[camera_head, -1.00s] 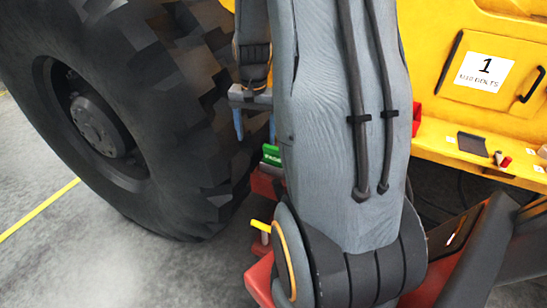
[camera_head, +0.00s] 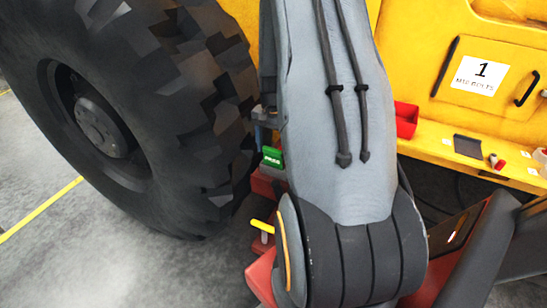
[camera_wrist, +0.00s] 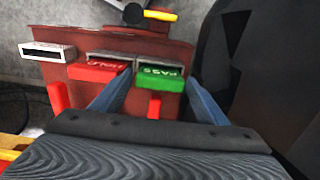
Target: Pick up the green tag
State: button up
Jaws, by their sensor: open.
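The green tag (camera_head: 272,157), with white lettering that reads PASS, sits at a slot in a dark red stand. In the wrist view the green tag (camera_wrist: 161,77) sticks out of the right slot of the stand (camera_wrist: 183,50). A red tag (camera_wrist: 97,71) with white lettering is in the slot just left of it. My gripper (camera_wrist: 156,92) is open, with blue fingers on either side of the green tag; the left finger overlaps the gap between the two tags. Whether a finger touches a tag cannot be told. In the head view my arm hides most of the gripper.
An empty-looking slot (camera_wrist: 47,52) is at the stand's left. A large black tyre (camera_head: 130,120) stands close by at the left. A yellow machine body (camera_head: 440,148) carries a red bin (camera_head: 406,119) and small parts. A yellow handle (camera_head: 262,226) sticks out lower down.

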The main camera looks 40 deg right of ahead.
jog(key=shift+f, duration=0.5)
jog(key=c, duration=0.8)
jog(key=shift+r, duration=0.15)
